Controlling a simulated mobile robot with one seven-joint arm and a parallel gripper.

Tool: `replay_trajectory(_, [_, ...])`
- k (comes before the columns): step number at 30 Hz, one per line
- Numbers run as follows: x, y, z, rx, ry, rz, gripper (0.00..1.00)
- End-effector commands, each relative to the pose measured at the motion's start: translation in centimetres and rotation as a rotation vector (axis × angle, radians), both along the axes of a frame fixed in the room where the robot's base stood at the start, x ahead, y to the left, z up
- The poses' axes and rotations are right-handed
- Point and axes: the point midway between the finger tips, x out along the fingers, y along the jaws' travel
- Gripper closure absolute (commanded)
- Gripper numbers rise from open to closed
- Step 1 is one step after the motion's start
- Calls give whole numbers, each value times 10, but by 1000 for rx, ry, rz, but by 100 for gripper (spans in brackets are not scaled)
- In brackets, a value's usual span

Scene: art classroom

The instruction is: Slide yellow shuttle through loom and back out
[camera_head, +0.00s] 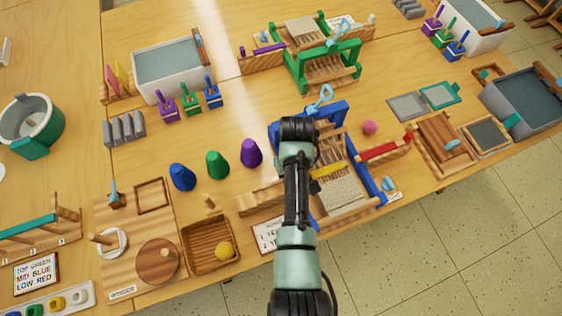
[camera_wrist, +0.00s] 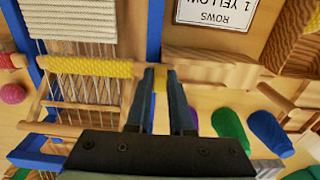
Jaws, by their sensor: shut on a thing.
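My gripper (camera_wrist: 160,74) is shut on the shuttle's right end, beside the blue loom side (camera_wrist: 153,30).
A wooden rack (camera_head: 258,201) stands left of the loom, and a rack with a red shuttle (camera_head: 380,151) stands right. A pink ball (camera_head: 369,127) is near the loom's right side. Blue, green and purple cones (camera_head: 251,153) stand left. A card (camera_head: 268,236) lies in front.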

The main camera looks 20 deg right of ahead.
Motion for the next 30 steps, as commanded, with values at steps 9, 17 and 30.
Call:
replay_trajectory(9, [2,-5,2,-11,-10,-8,59])
replay_trajectory(17, [1,-3,1,-7,-5,-5,50])
replay_trajectory(30, [2,-3,53,-9,-10,-5,50])
